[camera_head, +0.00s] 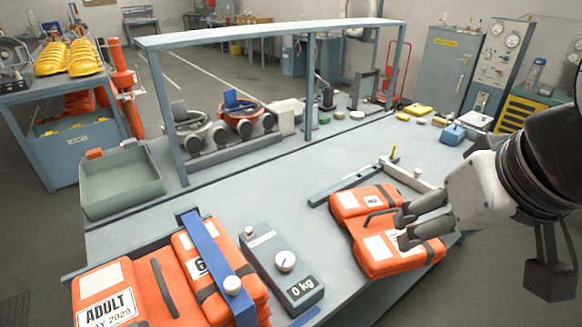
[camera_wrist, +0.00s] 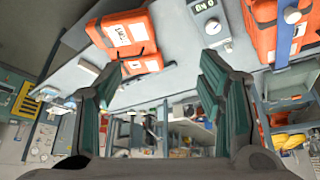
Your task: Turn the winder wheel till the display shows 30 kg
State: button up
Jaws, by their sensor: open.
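A grey box (camera_head: 268,262) on the bench has a small display (camera_head: 301,288) reading "0 kg". A round white knob with a dark mark (camera_head: 285,261) sits on its top; I cannot tell if this is the winder wheel. The box and knob (camera_wrist: 212,26) also show in the wrist view. A blue strap bar (camera_head: 205,255) with a white knob (camera_head: 232,285) crosses the left orange pack (camera_head: 150,290). My gripper (camera_head: 406,226) is open and empty, appearing over the right orange pack (camera_head: 375,205), right of the box. In the wrist view, its fingers (camera_wrist: 162,66) are wide apart.
A raised shelf frame (camera_head: 270,34) stands along the bench's far side. A grey-green bin (camera_head: 120,183) is at the left edge. A grey bracket (camera_head: 365,180) lies behind the right pack. The bench middle is mostly clear.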

dwell(0.3)
jog(key=n+g+b, duration=0.6)
jog(key=n, duration=0.5)
send_over(286, 259)
notch_tip(286, 259, down, 21)
notch_tip(286, 259, down, 13)
jog(key=shift+f, duration=0.1)
jog(key=c, duration=1.1)
